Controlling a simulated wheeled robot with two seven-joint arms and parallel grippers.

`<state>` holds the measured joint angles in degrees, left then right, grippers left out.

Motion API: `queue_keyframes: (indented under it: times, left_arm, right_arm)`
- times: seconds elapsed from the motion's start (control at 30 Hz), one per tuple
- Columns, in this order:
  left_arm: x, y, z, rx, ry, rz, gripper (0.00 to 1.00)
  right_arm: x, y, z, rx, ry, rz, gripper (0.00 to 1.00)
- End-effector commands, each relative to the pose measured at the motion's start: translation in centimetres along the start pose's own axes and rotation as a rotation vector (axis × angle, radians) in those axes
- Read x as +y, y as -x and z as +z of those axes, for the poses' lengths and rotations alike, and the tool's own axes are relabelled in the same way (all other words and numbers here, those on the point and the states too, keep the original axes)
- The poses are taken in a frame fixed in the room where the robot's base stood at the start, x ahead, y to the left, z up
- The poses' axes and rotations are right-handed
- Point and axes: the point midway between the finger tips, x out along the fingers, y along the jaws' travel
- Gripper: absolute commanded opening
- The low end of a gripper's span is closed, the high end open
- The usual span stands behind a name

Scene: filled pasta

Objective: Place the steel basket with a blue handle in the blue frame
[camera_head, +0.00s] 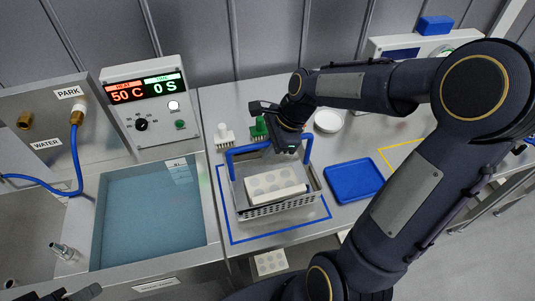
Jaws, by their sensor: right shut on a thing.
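The steel basket (280,208) has perforated walls and a blue handle (231,157). It holds a pale block (272,185) with round shapes. The basket is upright, over the area inside the blue frame (281,231) outlined on the steel table. I cannot tell whether its bottom touches the table. My right gripper (279,146) is above the basket, shut on the blue handle, and covers part of the handle's top bar. Of my left arm only a dark bit shows at the bottom left edge; its jaws cannot be made out.
A water bath (150,215) lies left, below a control box (150,105) reading 50 C and 0 S. White (224,135) and green (259,130) brushes stand behind the basket. A blue tray (354,181) lies right, near a yellow outline (392,150) and white dish (328,121).

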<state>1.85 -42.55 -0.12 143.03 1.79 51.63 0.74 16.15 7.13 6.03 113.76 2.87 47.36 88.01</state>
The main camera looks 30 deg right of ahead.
Motion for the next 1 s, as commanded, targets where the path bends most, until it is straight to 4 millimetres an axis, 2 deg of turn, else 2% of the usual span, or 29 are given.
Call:
queue_keyframes:
  times: [0.2, 0.47, 0.5, 0.63, 1.0]
  left_arm:
    - [0.0, 0.0, 0.0, 0.000, 0.000, 0.000, 0.42]
    - [0.0, 0.0, 0.0, 0.000, 0.000, 0.000, 0.42]
    - [0.0, 0.0, 0.0, 0.000, 0.000, 0.000, 0.42]
    - [0.0, 0.0, 0.0, 0.000, 0.000, 0.000, 0.42]
    - [0.0, 0.0, 0.0, 0.000, 0.000, 0.000, 0.42]
  right_arm:
    - [0.4, -2.2, -0.8, -0.001, 0.001, 0.002, 0.00]
    - [0.5, -2.4, -0.8, -0.001, 0.003, 0.001, 0.00]
    - [0.6, -2.5, -0.9, 0.000, 0.002, 0.004, 0.19]
    - [0.6, -2.5, -0.9, 0.000, 0.002, 0.004, 0.36]
    - [0.4, -1.9, -0.9, 0.000, 0.001, 0.000, 0.36]
